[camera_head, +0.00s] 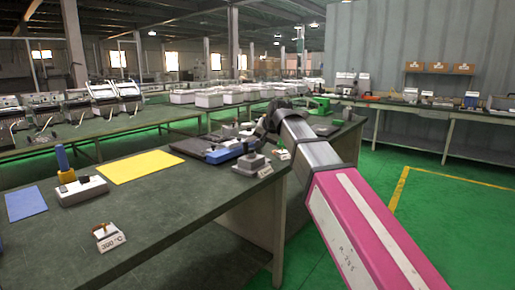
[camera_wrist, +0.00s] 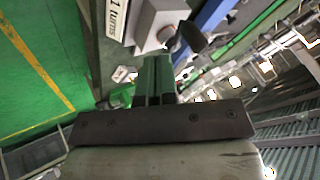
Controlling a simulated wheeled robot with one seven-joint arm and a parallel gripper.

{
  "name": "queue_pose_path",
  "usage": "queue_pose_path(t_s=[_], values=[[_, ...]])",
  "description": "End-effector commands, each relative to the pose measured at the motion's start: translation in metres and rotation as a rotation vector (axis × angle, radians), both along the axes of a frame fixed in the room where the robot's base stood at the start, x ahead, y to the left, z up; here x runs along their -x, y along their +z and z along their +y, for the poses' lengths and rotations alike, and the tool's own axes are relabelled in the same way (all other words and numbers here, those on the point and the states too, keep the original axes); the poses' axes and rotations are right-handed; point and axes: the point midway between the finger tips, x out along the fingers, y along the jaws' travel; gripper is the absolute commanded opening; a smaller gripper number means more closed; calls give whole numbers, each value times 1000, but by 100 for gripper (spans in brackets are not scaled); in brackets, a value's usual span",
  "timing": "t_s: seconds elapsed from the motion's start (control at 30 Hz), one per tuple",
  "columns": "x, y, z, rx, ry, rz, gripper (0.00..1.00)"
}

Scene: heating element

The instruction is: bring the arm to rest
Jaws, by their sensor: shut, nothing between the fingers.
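My arm reaches forward from the lower right in the head view, a pink link and then a grey one, out to a dark wrist beside the workbench (camera_head: 180,215). My gripper (camera_wrist: 155,65) shows in the wrist view as two green fingers pressed together with nothing between them. In the head view I cannot make out the fingers at the arm's end. Past the fingertips in the wrist view is a grey device with a knob (camera_wrist: 150,22), and a label reading "1 turns" (camera_wrist: 117,18) lies beside it.
The workbench holds a yellow sheet (camera_head: 140,166), a blue sheet (camera_head: 25,202), a blue-handled tool in a holder (camera_head: 80,190), a "300 °C" sign (camera_head: 109,238) and a small knobbed box (camera_head: 251,164). Open green floor (camera_head: 440,225) lies right of my arm.

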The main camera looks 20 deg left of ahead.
Motion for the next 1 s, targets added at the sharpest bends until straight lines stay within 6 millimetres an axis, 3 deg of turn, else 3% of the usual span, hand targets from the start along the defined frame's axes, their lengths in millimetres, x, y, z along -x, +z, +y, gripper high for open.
queue_pose_path(t_s=[0.3, 0.57, 0.73, 1.0], values=[[25, 39, -17, 0, 0, -1, 0], [30, 46, -25, 5, -4, 2, 0], [18, 7, -51, 46, -22, 20, 0], [-4, -99, -127, 155, -61, 73, 0]])
